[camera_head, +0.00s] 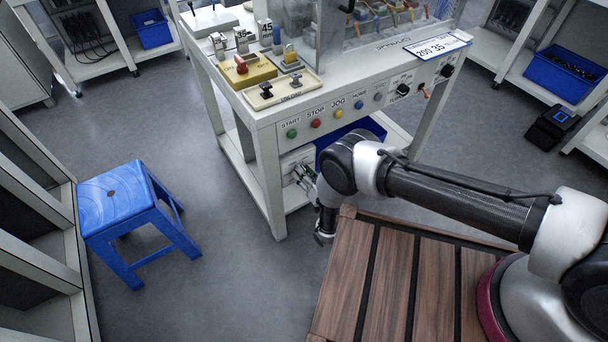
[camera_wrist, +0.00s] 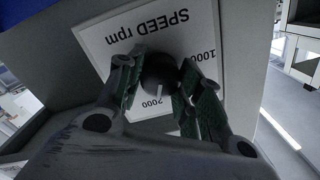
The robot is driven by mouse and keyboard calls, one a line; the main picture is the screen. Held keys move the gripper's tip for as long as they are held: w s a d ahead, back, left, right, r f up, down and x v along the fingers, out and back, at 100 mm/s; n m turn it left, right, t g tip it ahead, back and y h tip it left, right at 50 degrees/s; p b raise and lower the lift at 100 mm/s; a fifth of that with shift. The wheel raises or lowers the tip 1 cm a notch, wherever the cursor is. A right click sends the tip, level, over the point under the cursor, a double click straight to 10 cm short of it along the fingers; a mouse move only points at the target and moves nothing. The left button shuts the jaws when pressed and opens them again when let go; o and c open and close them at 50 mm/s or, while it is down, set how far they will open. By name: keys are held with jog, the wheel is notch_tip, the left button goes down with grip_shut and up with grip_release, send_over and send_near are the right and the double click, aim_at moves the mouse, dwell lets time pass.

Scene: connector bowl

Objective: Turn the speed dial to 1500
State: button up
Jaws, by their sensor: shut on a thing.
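The speed dial, a round black knob (camera_wrist: 158,72), shows in the wrist view on a white plate (camera_wrist: 113,50) marked "SPEED rpm", which appears upside down. Its white pointer line points down toward the "2000" mark. The "1000" mark is at the plate's right; no 1500 mark is visible, and my right finger covers part of the plate. My gripper (camera_wrist: 160,92) is shut on the knob, with one green-padded finger on each side. In the head view my gripper (camera_head: 305,178) is at the low front panel of the white machine (camera_head: 262,118); the knob is hidden there.
Above the dial, the machine front has a row of coloured buttons (camera_head: 315,123) and black knobs (camera_head: 403,89). A blue bin (camera_head: 350,132) sits under its top, beside my arm. A blue stool (camera_head: 125,205) stands left on open grey floor. A wooden slatted top (camera_head: 395,285) lies below my arm.

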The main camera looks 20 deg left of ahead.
jog(key=n, duration=1)
jog(key=shift+h, duration=0.3)
jog(key=shift+n, duration=0.4)
jog(key=o, duration=1)
jog(key=shift+o, duration=0.2)
jog(key=shift+s, duration=0.1)
jog(key=v, duration=0.7)
jog(key=shift+d, duration=0.25)
jog(key=shift+s, duration=0.1)
